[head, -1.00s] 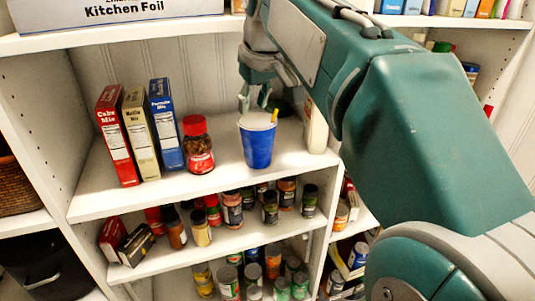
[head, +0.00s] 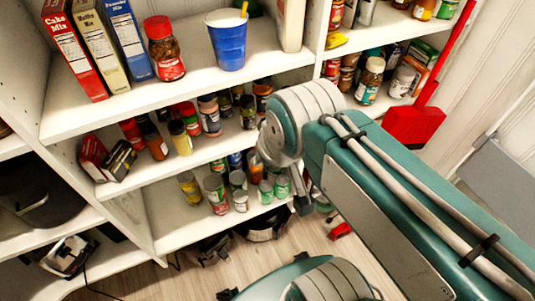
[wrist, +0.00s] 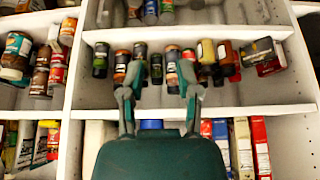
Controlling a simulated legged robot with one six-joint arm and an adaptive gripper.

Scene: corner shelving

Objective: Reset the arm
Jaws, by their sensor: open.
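My gripper (wrist: 158,90) is open in the wrist view, with two green fingers spread apart. Nothing is held between them; spice jars show beyond on a shelf. In the head view my arm (head: 400,200) reaches in from the lower right and folds at a joint near the shelf unit. The gripper is mostly hidden behind the arm there. A blue cup (head: 228,46) with a yellow item sticking out stands upright on the upper shelf (head: 140,100), apart from my arm.
Boxes (head: 75,50) and a red-lidded jar (head: 164,50) stand left of the cup. Jars (head: 210,115) and cans (head: 215,190) fill the lower shelves close to my arm. A red dustpan (head: 413,124) leans at the right. Bare wooden floor (head: 185,280) shows below.

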